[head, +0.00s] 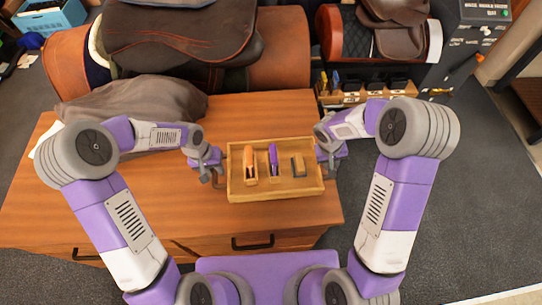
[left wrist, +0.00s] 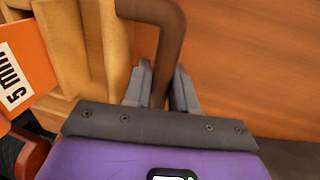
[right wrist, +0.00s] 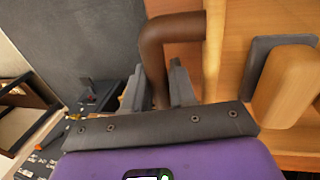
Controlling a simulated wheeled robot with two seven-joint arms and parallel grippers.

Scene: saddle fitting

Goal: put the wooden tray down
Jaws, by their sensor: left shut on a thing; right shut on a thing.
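The wooden tray (head: 275,196) is in the middle of the head view, over the right part of the wooden table. It holds an orange item (head: 249,160), a purple item (head: 273,158) and a wooden block with a grey side (head: 298,165). My left gripper (head: 213,170) is at the tray's left end, shut on its brown handle, which shows between the fingers in the left wrist view (left wrist: 166,50). My right gripper (head: 328,160) is at the right end, shut on the other brown handle, clear in the right wrist view (right wrist: 160,55). I cannot tell whether the tray touches the table.
The wooden table (head: 130,205) has bare top left of the tray. A brown saddle (head: 180,40) and a grey-brown cloth (head: 135,103) are at the back left. A second saddle on a red stand (head: 345,40) is behind right. The table's right edge is close to my right gripper.

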